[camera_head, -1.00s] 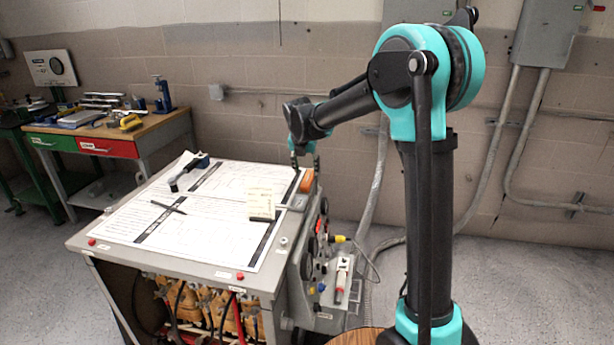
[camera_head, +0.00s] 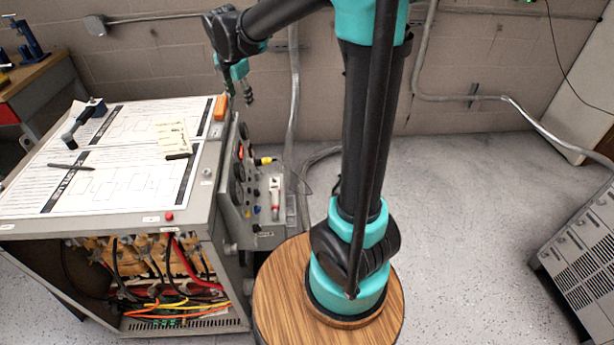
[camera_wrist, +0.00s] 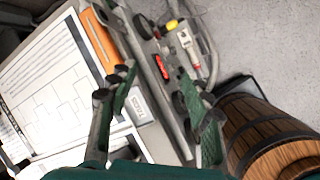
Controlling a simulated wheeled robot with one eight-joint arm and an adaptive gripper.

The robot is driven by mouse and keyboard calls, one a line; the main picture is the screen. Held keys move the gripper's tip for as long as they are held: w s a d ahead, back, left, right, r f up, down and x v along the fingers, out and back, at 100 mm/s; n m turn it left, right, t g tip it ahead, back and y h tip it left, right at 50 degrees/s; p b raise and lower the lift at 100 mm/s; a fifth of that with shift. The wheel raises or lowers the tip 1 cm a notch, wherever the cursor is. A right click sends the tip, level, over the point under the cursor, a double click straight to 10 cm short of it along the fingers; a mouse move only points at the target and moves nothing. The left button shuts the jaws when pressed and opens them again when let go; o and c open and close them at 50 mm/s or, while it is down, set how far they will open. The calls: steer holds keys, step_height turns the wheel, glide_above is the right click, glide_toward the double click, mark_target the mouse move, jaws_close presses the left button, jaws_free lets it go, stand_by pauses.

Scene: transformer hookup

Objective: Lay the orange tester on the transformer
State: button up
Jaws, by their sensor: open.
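The transformer is a grey cabinet (camera_head: 125,226) with its front open and wiring inside. An orange block-like object (camera_head: 220,107), which looks like the tester, lies on the right back edge of its top. It also shows at the upper left of the wrist view (camera_wrist: 100,40). My gripper (camera_head: 238,91) is open and empty, in the air just right of the orange object and apart from it. In the wrist view my open fingers (camera_wrist: 157,98) span the cabinet's right edge and side panel.
Papers (camera_head: 116,133), a pen (camera_head: 71,167), a black-and-grey tool (camera_head: 83,121) and a cream pad (camera_head: 172,139) lie on the top. A small red-and-white device (camera_head: 276,195) is on the side shelf. A wooden barrel-like form (camera_wrist: 265,130) is at the wrist view's right. Open floor lies right.

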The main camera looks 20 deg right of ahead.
steer(key=s+d+f+m, duration=0.4)
steer(key=s+f+m, duration=0.1)
steer(key=s+m, duration=0.3)
steer(key=s+d+f+m, duration=0.5)
steer(key=s+m, duration=0.4)
steer(key=s, duration=0.1)
steer(key=s+d+f+m, duration=0.5)
steer(key=s+m, duration=0.3)
steer(key=shift+s+d+f+m+y, duration=0.2)
steer(key=shift+s+f+m+y, duration=0.1)
steer(key=shift+s+m, duration=0.1)
